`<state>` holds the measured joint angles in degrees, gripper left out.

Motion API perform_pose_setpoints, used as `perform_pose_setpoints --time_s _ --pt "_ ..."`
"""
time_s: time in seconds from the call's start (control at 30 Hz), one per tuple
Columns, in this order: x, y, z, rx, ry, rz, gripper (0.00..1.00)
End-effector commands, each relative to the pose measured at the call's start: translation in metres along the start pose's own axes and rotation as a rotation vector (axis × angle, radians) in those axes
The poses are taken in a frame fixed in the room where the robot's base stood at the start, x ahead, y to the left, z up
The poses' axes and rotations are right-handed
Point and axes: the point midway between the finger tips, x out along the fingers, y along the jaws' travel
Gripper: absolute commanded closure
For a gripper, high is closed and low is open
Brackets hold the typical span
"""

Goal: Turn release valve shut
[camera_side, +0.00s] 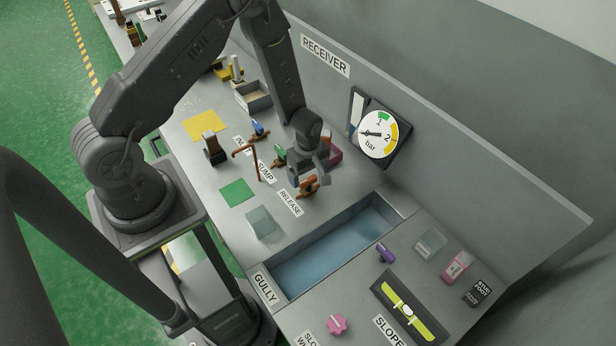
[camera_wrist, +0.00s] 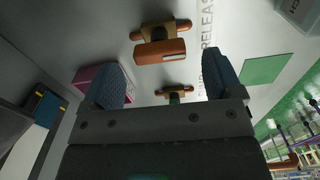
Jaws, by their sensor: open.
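The release valve (camera_side: 308,187) has an orange handle on a brass body, beside the RELEASE label (camera_side: 290,203). In the wrist view the orange handle (camera_wrist: 160,52) looks roughly in line with the brass body (camera_wrist: 153,31). My gripper (camera_side: 319,172) is just above the valve in the side view and partly overlaps it. In the wrist view my gripper (camera_wrist: 165,78) is open, its two fingers wide apart. The orange handle lies beyond the fingertips, with nothing seen between them in their grip. Whether a finger touches the handle I cannot tell.
A green-handled valve (camera_side: 280,155) and a blue-handled valve (camera_side: 260,132) stand nearby, with a bent copper pipe (camera_side: 254,155). A magenta block (camera_side: 334,149) sits behind my gripper. The water-filled gully (camera_side: 335,247) lies to the right. A dial gauge (camera_side: 377,134) stands behind.

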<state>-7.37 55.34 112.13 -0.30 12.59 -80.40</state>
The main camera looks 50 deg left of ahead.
Motion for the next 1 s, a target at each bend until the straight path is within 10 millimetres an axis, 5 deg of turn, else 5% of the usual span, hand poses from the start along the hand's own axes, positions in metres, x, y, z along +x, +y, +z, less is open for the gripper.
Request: perform_pose_setpoints --time_s 0.2,0.53,1.0 --pt "0.02 0.001 0.0 0.0 0.0 0.001 0.15" --pt "0.023 0.001 0.0 0.0 0.0 0.002 0.15" --pt "0.023 0.001 0.0 0.0 0.0 0.001 0.59"
